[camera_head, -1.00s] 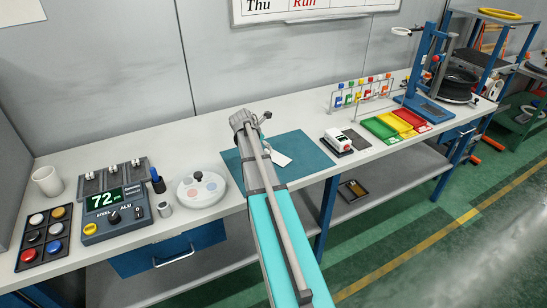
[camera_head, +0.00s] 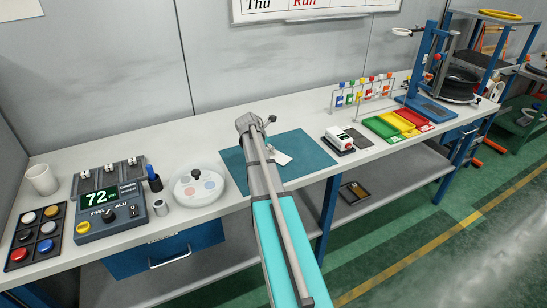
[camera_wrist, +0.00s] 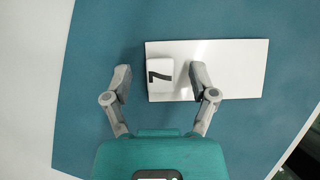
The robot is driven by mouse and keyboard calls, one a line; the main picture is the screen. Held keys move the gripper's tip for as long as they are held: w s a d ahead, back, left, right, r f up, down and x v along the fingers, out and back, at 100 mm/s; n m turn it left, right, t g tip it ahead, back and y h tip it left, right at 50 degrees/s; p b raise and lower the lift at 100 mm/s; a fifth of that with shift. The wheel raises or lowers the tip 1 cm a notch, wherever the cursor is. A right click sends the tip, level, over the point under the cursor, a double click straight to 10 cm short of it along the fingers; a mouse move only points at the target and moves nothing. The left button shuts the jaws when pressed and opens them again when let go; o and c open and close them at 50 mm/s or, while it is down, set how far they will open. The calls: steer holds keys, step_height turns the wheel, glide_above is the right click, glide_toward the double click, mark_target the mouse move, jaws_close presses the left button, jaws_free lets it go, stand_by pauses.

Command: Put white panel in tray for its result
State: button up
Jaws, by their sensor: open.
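The white panel (camera_wrist: 230,68) lies flat on the blue-teal mat (camera_wrist: 95,35) in the wrist view. My gripper (camera_wrist: 162,75) is open, with one finger on each side of that block and a gap to each. I cannot tell how high the fingertips are above the panel. In the head view the panel (camera_head: 281,158) shows as a small white piece right of my arm. Green (camera_head: 380,128), yellow (camera_head: 399,122) and red (camera_head: 414,117) trays stand further right on the bench.
A small white and red device (camera_head: 340,139) stands between mat and trays. A rack with coloured tags (camera_head: 360,92) is behind the trays.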

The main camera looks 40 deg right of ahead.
stand_by(0.4)
jaws_close()
